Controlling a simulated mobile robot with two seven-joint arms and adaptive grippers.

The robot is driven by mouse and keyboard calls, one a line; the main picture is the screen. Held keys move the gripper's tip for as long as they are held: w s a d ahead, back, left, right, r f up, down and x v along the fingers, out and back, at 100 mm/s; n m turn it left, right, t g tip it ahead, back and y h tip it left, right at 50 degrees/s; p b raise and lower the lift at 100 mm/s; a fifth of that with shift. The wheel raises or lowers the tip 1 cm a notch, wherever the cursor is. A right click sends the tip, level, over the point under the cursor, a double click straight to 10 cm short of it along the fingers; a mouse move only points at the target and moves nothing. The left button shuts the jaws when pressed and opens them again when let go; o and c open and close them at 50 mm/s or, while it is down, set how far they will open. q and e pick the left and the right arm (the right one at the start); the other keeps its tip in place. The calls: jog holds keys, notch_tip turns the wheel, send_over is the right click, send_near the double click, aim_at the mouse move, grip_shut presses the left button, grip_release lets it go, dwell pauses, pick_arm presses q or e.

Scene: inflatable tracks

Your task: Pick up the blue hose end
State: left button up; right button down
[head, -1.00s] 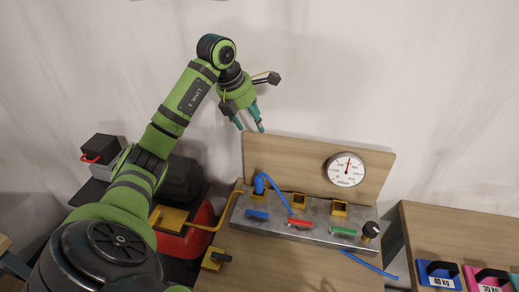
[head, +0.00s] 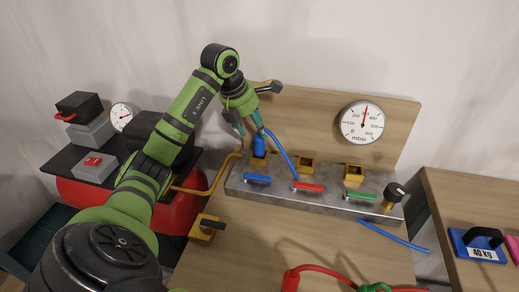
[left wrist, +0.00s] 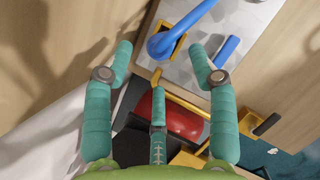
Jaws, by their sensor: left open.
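The blue hose end (head: 259,146) stands upright in the leftmost yellow socket on the grey manifold (head: 225,184). Its thin blue hose runs down to the right. In the left wrist view the blue hose end (left wrist: 161,46) lies between and slightly beyond the two outer fingertips, over its yellow socket. My left gripper (head: 249,127) is open, its teal fingers close above the hose end; I cannot tell if they touch it. The left wrist view also shows my left gripper (left wrist: 160,58) with nothing held. My right gripper is not in view.
Blue (head: 257,179), red (head: 308,187) and green (head: 360,196) levers line the manifold front. A pressure gauge (head: 362,122) sits on the wooden backboard behind. A red hose (head: 318,270) and a green one lie at the front. A red-tanked compressor (head: 90,205) stands left.

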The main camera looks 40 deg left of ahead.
aim_at(257, 136)
pick_arm(q)
jog(key=x, duration=0.1)
jog(key=p+x, duration=0.1)
jog(key=x, duration=0.2)
jog(key=shift+s+f, duration=0.15)
jog(key=shift+f, duration=0.25)
jog(key=shift+f+p, duration=0.3)
jog(key=shift+f, duration=0.05)
jog(key=shift+w+f, duration=0.2)
grip_shut()
